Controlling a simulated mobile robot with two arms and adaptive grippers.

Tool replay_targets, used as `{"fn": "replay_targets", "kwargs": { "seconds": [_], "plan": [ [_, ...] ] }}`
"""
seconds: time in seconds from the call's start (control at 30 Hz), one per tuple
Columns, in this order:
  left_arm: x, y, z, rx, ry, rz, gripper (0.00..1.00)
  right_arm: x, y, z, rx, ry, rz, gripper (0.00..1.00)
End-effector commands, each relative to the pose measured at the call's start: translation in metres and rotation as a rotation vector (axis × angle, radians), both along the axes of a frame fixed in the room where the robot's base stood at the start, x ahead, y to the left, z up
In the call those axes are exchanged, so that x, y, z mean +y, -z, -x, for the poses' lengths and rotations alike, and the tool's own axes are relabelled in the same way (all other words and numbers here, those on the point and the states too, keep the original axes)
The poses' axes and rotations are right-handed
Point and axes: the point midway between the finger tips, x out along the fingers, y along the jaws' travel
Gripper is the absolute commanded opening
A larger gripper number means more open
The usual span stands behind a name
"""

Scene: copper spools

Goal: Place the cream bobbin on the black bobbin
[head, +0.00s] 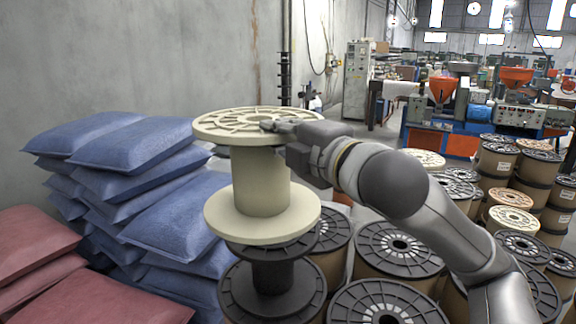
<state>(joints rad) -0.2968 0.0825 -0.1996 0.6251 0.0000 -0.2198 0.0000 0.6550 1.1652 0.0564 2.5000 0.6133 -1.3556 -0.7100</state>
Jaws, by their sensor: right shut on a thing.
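The cream bobbin (261,185) is upright in the middle of the head view, with a ribbed top flange and a wide lower flange. My right gripper (272,126) reaches in from the right and is shut on the rim of its top flange. The black bobbin (271,277) stands upright directly below. The cream lower flange hides most of the black top flange. I cannot tell whether the two flanges touch or a small gap is left. My left gripper is not in view.
More spools with black flanges (398,248) stand close on the right, some with cream tops (510,220). Blue sacks (150,145) are piled on the left, with red sacks (95,300) in front. A grey wall (130,60) is behind; machines (460,115) stand farther back.

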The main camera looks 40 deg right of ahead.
Motion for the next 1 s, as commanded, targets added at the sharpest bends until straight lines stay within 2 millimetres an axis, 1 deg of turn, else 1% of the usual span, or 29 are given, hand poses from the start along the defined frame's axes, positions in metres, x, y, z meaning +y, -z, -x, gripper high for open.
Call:
{"fn": "replay_targets", "kwargs": {
  "seconds": [0.03, 0.3, 0.4, 0.7, 0.73, 0.8, 1.0],
  "plan": [
    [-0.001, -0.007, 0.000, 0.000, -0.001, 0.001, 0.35, -0.002, -0.003, -0.002, -0.003, 0.000, -0.003, 0.00],
    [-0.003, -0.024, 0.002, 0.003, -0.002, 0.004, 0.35, -0.015, 0.004, -0.010, -0.002, 0.010, -0.001, 0.00],
    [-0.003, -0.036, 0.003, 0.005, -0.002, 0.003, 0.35, -0.018, 0.004, -0.016, -0.002, 0.004, -0.004, 0.00],
    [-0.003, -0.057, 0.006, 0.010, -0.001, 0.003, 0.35, -0.031, 0.013, -0.025, -0.003, 0.011, -0.001, 0.00],
    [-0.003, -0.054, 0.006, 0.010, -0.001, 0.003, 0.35, -0.034, 0.022, -0.029, 0.000, 0.010, -0.004, 0.00],
    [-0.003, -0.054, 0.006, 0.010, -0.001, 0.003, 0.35, -0.039, 0.032, -0.034, 0.000, 0.009, -0.004, 0.00],
    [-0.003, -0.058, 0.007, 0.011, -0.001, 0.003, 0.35, -0.053, 0.055, -0.048, -0.004, 0.010, -0.002, 0.00]
  ]
}}
